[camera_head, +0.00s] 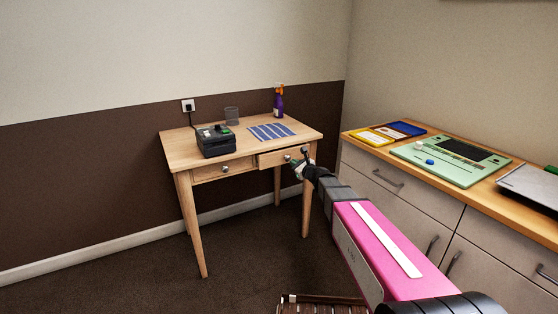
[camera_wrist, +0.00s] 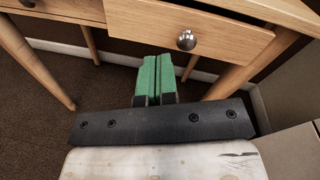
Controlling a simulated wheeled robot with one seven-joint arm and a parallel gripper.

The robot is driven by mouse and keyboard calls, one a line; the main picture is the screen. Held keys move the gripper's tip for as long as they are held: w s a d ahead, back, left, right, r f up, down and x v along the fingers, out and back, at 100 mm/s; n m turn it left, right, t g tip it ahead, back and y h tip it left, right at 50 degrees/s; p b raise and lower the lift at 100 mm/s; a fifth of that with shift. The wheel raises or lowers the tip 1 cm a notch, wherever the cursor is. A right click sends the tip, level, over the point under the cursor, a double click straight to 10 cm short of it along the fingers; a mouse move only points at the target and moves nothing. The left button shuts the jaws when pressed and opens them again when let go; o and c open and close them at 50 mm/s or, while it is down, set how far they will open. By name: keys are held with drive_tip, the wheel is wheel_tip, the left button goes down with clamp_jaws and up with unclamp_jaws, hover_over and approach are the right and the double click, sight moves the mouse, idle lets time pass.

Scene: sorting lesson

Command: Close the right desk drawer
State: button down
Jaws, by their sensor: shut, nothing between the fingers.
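The right desk drawer (camera_head: 280,157) is in the wooden desk (camera_head: 190,153) and sticks out a little past the desk's front. In the wrist view the drawer front (camera_wrist: 188,30) fills the top, with a round metal knob (camera_wrist: 186,40). My gripper (camera_head: 299,164) is at the drawer's right end in the head view. In the wrist view its green fingers (camera_wrist: 158,62) are together and empty, pointing towards the drawer front just below and left of the knob. I cannot tell whether they touch it. The left drawer (camera_head: 222,170) looks flush with the desk.
On the desk are a dark boxy device (camera_head: 216,146), a mesh cup (camera_head: 231,115), blue striped sheets (camera_head: 271,132) and a purple bottle (camera_head: 278,104). A cabinet (camera_head: 405,199) with a wooden top stands at the right. The floor left of the desk is clear.

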drive_tip(key=s+f+m+t, duration=0.1)
drive_tip(key=s+f+m, duration=0.1)
drive_tip(key=m, duration=0.1)
drive_tip(key=m+t+h, duration=0.1)
drive_tip(key=m, duration=0.1)
approach(276, 157)
drive_tip(key=x, duration=0.7)
drive_tip(key=shift+w+a+r, duration=0.1)
drive_tip(key=shift+w, duration=0.2)
